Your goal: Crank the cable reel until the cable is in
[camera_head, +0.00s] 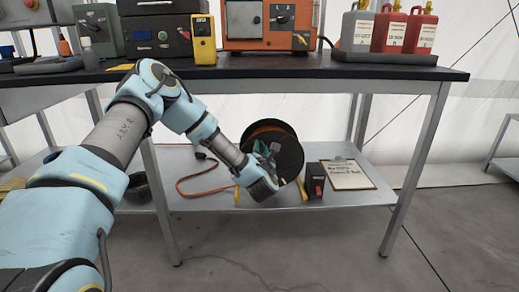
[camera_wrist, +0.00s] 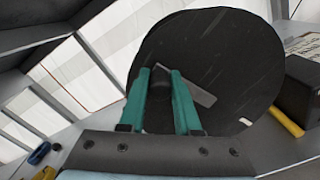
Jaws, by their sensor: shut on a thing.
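The cable reel (camera_head: 291,158) stands on the lower shelf, a black disc with orange cable (camera_head: 265,127) wound behind its near flange. A loose length of orange-brown cable (camera_head: 190,193) lies in a bend on the shelf to its left. My gripper (camera_head: 264,152) is at the reel's near face. In the wrist view the flange (camera_wrist: 235,55) fills the middle, and my teal fingers (camera_wrist: 163,78) are shut on the crank handle. A grey crank arm (camera_wrist: 195,90) slants out to the right from behind them. The handle's grip is mostly hidden between the fingers.
The bench top (camera_head: 300,72) overhangs the shelf (camera_head: 345,198). A small black box (camera_head: 315,180) and a clipboard (camera_head: 347,175) sit right of the reel. Yellow feet (camera_head: 302,189) show at the reel's base. A table leg (camera_head: 410,170) stands at the right.

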